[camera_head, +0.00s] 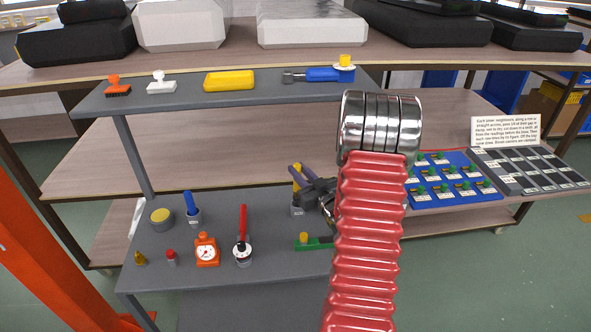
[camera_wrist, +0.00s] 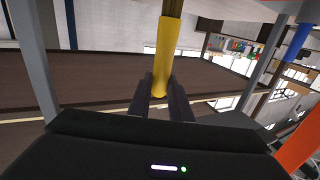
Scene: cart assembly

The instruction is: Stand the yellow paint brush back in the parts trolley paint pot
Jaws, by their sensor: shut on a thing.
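The yellow paint brush (camera_head: 297,173) is upright, or nearly so, over the lower deck of the grey trolley (camera_head: 150,277). My gripper (camera_head: 310,187) is shut on its yellow handle, partly hidden behind my red arm sleeve. In the wrist view the yellow handle (camera_wrist: 167,55) stands between the two dark fingers of my gripper (camera_wrist: 160,95), with a brown part at the top edge. A small grey labelled pot (camera_head: 298,210) is directly below the brush in the head view. I cannot tell whether the brush's lower end is inside it or just above or in front of it.
The blue brush (camera_head: 190,203) and red brush (camera_head: 243,220) stand in pots on the same deck. An orange dial gauge (camera_head: 206,250), a yellow-topped tin (camera_head: 161,218) and a green tool (camera_head: 312,242) are nearby. The upper shelf (camera_head: 215,98) overhangs behind.

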